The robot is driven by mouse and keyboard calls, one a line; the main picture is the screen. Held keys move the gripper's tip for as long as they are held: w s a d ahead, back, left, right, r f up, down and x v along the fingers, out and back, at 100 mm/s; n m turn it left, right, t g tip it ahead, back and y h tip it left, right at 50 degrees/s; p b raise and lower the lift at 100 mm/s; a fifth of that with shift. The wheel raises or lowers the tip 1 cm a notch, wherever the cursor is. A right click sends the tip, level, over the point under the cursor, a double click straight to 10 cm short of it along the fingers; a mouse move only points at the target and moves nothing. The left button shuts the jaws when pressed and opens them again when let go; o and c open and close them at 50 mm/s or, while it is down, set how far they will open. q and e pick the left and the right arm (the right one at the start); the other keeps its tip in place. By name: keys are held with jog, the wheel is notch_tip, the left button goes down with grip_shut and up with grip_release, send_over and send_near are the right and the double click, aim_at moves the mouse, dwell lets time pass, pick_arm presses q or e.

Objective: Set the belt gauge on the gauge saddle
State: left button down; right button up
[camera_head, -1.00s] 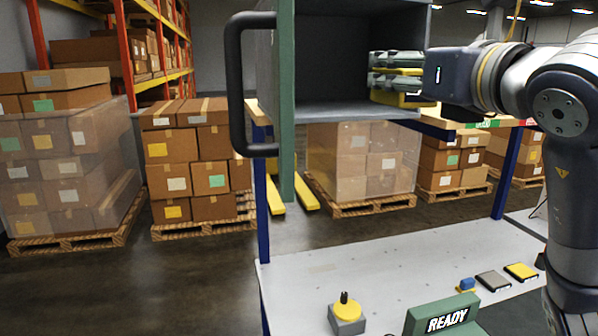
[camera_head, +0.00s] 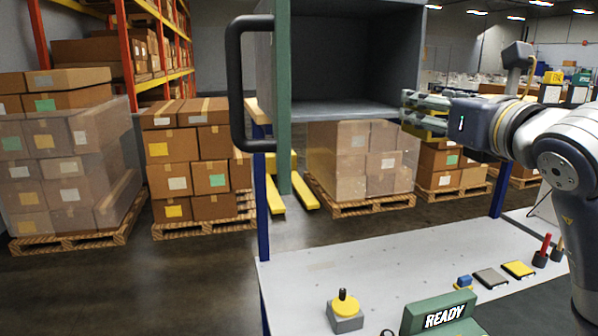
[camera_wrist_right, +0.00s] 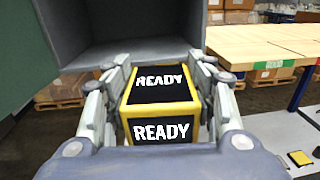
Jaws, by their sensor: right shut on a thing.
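My right gripper (camera_head: 408,118) is shut on a yellow-edged block with black faces reading READY (camera_wrist_right: 162,106). I take this block to be the belt gauge, but cannot be sure. In the wrist view a finger lies along each side of the block. I cannot tell which part is the gauge saddle. My left gripper is not in view.
The box has a green-edged door (camera_head: 284,100) with a black handle (camera_head: 238,85). Boxes on pallets stand behind.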

jog(key=s+a+f+n+g+y, duration=0.1)
jog(key=a+f+n+y, duration=0.2)
jog(key=f, duration=1.2)
jog(key=s+a+f+n+g+y, duration=0.2)
jog(key=a+f+y, duration=0.2)
jog(key=f, duration=1.2)
jog(key=s+d+f+m+h, duration=0.1)
jog(key=s+f, duration=0.7)
jog(key=s, duration=0.3)
jog(key=s+d+f, duration=0.1)
jog(key=s+f, duration=0.7)
jog(key=s, duration=0.3)
jog(key=shift+w+d+r+m+t+h, duration=0.6)
jog(key=shift+m+h, duration=0.4)
jog(key=shift+h, duration=0.55)
jog(key=shift+w+d+r+m+t+h, duration=0.6)
jog(key=shift+m+h, duration=0.4)
jog(key=shift+h, duration=0.5)
jog(key=shift+w+d+r+m+t+h, duration=0.4)
jog(key=shift+w+m+h, duration=0.5)
jog(key=shift+h, duration=0.65)
